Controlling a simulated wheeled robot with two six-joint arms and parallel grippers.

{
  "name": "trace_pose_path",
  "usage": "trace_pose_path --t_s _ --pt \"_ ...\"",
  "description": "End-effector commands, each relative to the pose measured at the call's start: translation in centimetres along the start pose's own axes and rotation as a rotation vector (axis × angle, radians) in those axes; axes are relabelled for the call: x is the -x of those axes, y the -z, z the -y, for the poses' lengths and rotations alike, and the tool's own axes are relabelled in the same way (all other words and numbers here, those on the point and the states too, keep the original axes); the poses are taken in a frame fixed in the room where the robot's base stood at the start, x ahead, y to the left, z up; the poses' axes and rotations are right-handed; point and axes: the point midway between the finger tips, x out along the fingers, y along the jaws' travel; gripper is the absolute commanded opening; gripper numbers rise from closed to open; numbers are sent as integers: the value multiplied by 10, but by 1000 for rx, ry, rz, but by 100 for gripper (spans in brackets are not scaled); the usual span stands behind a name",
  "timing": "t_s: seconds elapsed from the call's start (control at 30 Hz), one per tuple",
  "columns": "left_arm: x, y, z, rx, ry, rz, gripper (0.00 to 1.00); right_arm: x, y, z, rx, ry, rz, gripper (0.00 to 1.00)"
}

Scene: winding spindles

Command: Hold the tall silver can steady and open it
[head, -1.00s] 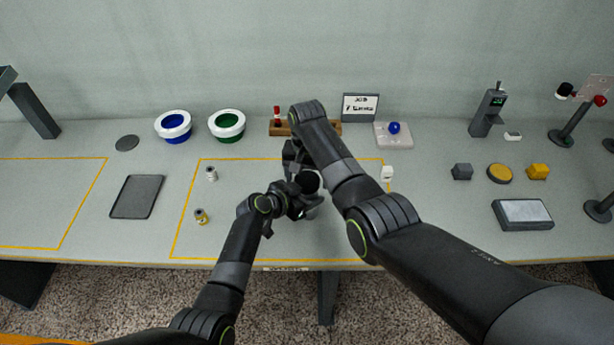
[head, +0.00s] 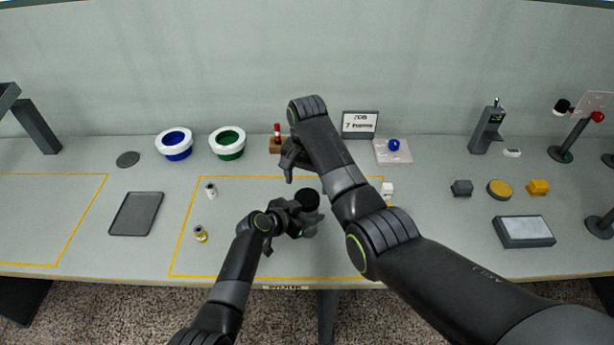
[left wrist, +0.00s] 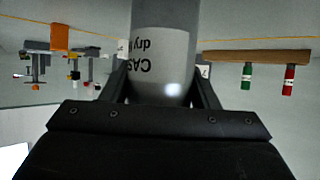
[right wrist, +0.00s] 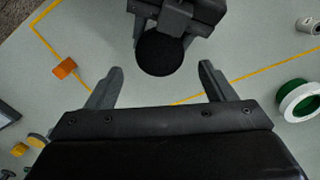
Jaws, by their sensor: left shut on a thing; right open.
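The tall silver can (left wrist: 165,14) has a pale label with dark print in the left wrist view. My left gripper (head: 300,221) is shut around it. Its round black top (head: 308,198) faces up in the head view, and most of its body is hidden behind the gripper. My right gripper (head: 290,165) is up behind the can, partly hidden by its own arm. In the right wrist view the right gripper (right wrist: 161,71) is open and empty, and the black top (right wrist: 160,53) shows beyond and between its fingers, apart from them.
Two small cans (head: 211,191) (head: 200,233) stand left of the held can. The mat in front is clear.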

Motion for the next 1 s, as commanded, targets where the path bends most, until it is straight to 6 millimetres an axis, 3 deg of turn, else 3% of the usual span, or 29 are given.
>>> trace_pose_path --t_s 0.2,0.47,1.0 --pt "0 -1 0 1 -1 1 0 16 0 0 -253 1 -1 76" --pt "0 -1 0 1 -1 1 0 19 0 0 -395 -1 1 76" --pt "0 -1 0 1 -1 1 0 -50 0 0 -399 -1 0 76"
